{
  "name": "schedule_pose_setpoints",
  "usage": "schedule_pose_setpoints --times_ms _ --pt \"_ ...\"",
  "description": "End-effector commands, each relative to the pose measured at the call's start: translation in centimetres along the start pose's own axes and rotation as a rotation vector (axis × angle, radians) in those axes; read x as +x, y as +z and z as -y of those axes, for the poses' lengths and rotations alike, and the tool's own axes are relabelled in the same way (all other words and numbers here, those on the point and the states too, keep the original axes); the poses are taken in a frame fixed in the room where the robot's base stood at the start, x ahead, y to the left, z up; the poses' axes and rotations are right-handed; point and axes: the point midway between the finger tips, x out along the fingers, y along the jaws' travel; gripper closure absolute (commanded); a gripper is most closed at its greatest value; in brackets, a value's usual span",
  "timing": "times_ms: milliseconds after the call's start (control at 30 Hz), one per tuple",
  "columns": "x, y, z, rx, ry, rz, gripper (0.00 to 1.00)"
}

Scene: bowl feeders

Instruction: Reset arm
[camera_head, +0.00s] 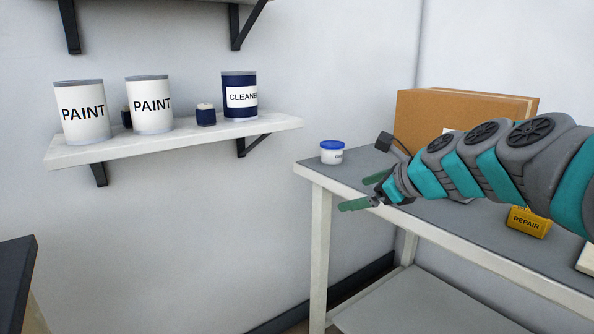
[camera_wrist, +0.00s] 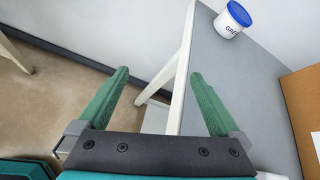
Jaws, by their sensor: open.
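My gripper (camera_head: 366,192) is at the end of my outstretched arm, over the left front edge of the grey-topped table (camera_head: 442,212) in the head view. Its two green fingers are spread wide apart with nothing between them. In the wrist view my gripper (camera_wrist: 158,90) also shows open and empty, with the table edge and the floor beyond the fingers.
A small white tub with a blue lid (camera_head: 331,152) stands on the table near the gripper. A cardboard box (camera_head: 465,108) and a yellow REPAIR box (camera_head: 528,222) are beside my arm. A wall shelf (camera_head: 180,138) holds paint and cleaner cans. Air left of the table is free.

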Motion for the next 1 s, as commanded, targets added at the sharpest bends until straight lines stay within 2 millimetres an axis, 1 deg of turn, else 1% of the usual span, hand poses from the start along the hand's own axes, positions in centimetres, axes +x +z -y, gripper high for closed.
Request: schedule_pose_setpoints --times_ms 33,67,167,200,267,300,367,400,467,500,567,600,700,800,867,1000 --pt "0.1 -0.4 -1.7 -0.071 0.031 -0.023 0.0" --pt "0.2 -0.7 -2.7 -0.118 0.05 -0.036 0.0" --pt "0.3 -2.3 -6.8 -0.308 0.138 -0.089 0.0" --pt "0.2 -3.2 -8.8 -0.4 0.185 -0.112 0.0" --pt "-0.2 -4.8 -11.9 -0.559 0.263 -0.145 0.0" --pt "-0.6 -6.3 -14.2 -0.674 0.33 -0.167 0.0" --pt "-1.7 -8.7 -17.6 -0.851 0.437 -0.194 0.0" --pt "-2.5 -10.3 -19.6 -0.966 0.509 -0.205 0.0" --pt "-4.0 -13.0 -22.6 -1.13 0.633 -0.214 0.0" --pt "-5.2 -14.8 -24.3 -1.236 0.713 -0.214 0.0" --pt "-7.1 -17.5 -26.7 -1.382 0.841 -0.203 0.0" --pt "-8.4 -19.2 -28.1 -1.468 0.926 -0.19 0.0" --pt "-11.6 -22.8 -30.7 -1.641 1.111 -0.141 0.0" --pt "-14.2 -25.3 -32.3 -1.747 1.257 -0.086 0.0" --pt "-15.2 -26.3 -32.9 -1.787 1.314 -0.06 0.0" --pt "-15.3 -26.4 -33.0 -1.792 1.321 -0.056 0.0"
